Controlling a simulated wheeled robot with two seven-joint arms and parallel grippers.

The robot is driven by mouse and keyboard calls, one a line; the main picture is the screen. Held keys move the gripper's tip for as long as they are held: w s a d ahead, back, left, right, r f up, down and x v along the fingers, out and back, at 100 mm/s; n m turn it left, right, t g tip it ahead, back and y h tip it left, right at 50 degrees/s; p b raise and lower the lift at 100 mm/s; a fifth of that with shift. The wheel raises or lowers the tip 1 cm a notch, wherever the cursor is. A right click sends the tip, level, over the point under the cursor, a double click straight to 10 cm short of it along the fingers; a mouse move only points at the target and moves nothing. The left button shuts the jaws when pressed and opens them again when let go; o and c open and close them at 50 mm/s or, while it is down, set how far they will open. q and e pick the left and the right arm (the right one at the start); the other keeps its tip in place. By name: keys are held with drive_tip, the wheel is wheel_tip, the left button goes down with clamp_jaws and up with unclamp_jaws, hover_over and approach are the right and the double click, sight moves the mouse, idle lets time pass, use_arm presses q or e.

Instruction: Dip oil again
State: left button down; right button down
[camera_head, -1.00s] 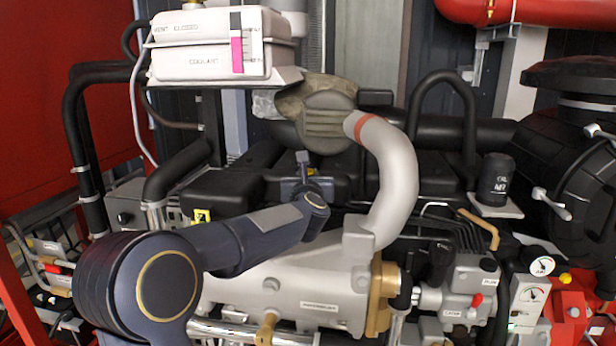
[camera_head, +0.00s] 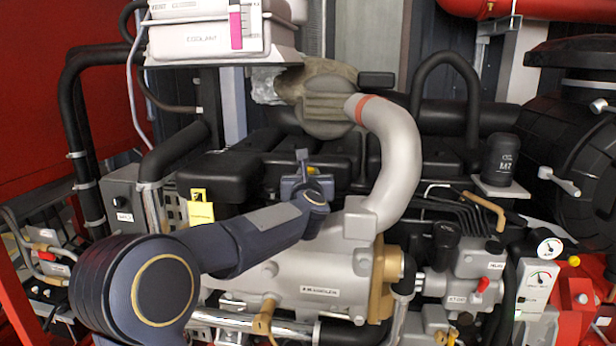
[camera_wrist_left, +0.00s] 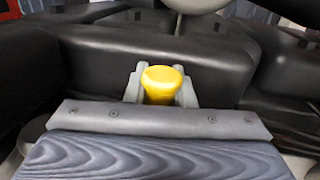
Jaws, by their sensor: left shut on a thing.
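My left gripper (camera_head: 308,170) is over the black engine top in the middle of the head view, its arm coming in from the lower left. In the left wrist view, its two grey fingers (camera_wrist_left: 160,88) stand one on each side of a yellow round-topped handle (camera_wrist_left: 162,82) and are shut on it. A small bit of this yellow handle (camera_head: 311,169) also shows by the fingers in the head view. Whatever lies below the handle is hidden, so I cannot tell whether a stick is seated in the engine. My right gripper is not in view.
A pale curved pipe (camera_head: 398,160) rises close to the right of the gripper. A yellow tag (camera_head: 200,207) hangs at the left of the engine. The coolant tank (camera_head: 205,40) is above left, a black oil filter (camera_head: 500,160) at right. Little free room is near the hand.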

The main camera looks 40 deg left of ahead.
use_arm(q)
drive_tip(key=c, duration=1.2)
unclamp_jaws()
drive_tip(key=shift+c, duration=0.2)
drive_tip(key=shift+b+v, duration=0.65)
drive_tip(key=shift+v, duration=3.25)
